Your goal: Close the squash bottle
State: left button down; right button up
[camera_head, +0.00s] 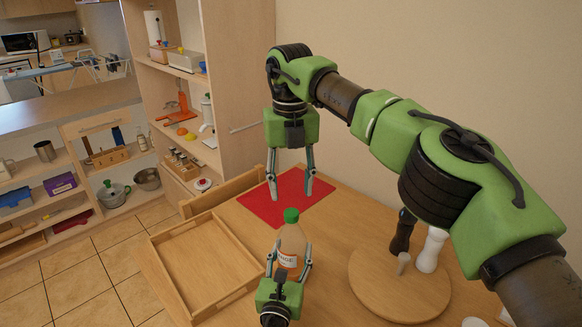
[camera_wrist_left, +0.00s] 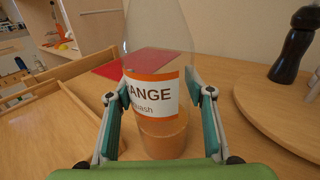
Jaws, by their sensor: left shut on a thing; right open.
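The squash bottle (camera_head: 292,245) stands upright on the wooden table, clear with an orange-and-white label and orange contents low down. A green cap (camera_head: 291,215) sits on its mouth; I cannot tell how tightly. My left gripper (camera_head: 289,262) is shut on the bottle's sides at label height. The left wrist view shows the bottle (camera_wrist_left: 160,95) between both fingers, its top and cap out of frame. My right gripper (camera_head: 290,194) points down, open and empty, beyond and above the cap in the picture, over the red mat.
A red mat (camera_head: 262,205) lies behind the bottle. A wooden tray (camera_head: 157,236) is to the left. A round wooden board (camera_head: 365,295) with a dark mill (camera_head: 402,235) and a white mill (camera_head: 431,250) is to the right. A chair back (camera_head: 225,190) stands at the table's far edge.

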jog(key=shift+r, duration=2.85)
pick_arm(q)
jog(key=c, duration=0.9)
grip_release()
jog(key=s, duration=0.4)
jog(key=s+a, duration=0.1)
jog(key=s, duration=0.3)
jog(key=s+a, duration=0.1)
jog(key=s, duration=0.2)
jog(key=shift+s+a, duration=0.15)
jog(key=shift+s, duration=0.25)
